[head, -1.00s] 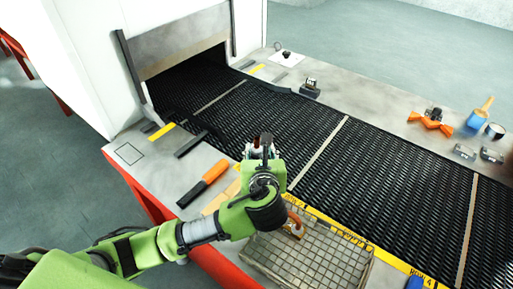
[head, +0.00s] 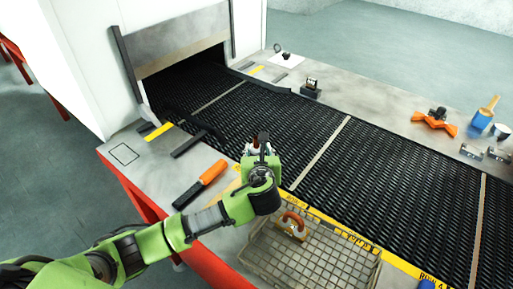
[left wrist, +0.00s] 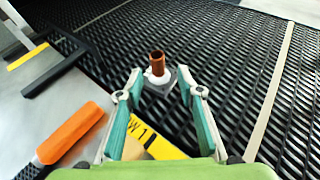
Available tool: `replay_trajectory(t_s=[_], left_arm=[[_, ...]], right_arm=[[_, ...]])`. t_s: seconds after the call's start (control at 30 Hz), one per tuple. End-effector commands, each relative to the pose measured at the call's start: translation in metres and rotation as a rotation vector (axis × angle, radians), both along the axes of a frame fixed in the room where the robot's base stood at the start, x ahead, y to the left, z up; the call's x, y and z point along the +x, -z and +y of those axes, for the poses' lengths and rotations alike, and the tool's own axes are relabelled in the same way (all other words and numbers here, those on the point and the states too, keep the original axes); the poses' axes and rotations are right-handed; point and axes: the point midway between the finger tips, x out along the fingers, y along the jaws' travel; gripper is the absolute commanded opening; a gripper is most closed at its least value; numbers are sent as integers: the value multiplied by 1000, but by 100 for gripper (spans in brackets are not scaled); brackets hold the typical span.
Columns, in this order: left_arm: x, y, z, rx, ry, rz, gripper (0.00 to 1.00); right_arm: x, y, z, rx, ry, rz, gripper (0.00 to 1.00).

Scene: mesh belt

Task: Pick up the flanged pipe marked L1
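In the head view my left gripper (head: 260,146) is over the near edge of the belt and largely hides that spot. A bent copper pipe (head: 293,220) on a plate lies in the wire basket (head: 330,262). My right gripper is not in view.
An orange-handled tool (head: 201,183) lies on the near ledge, left of my gripper. The oven mouth (head: 185,75) is at the back left. Orange clamps (head: 434,123) and a blue pot (head: 481,118) stand on the far ledge. Much of the belt is bare.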

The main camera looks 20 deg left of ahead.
Motion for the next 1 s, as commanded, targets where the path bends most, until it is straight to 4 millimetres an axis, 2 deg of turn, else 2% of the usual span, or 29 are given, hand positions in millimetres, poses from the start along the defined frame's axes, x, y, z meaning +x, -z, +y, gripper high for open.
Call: replay_trajectory(t_s=[0.23,0.5,0.83,0.87,0.9,1.0], left_arm=[[14,6,7,1,-1,2,34],[43,21,18,0,-1,2,34],[49,25,21,-1,1,1,34],[49,25,21,-1,1,1,32],[49,25,21,-1,1,1,21],[49,25,20,-1,1,2,0]], right_arm=[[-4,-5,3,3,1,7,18],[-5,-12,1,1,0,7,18],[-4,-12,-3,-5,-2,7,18],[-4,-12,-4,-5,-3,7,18],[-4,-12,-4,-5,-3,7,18],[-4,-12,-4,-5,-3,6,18]])
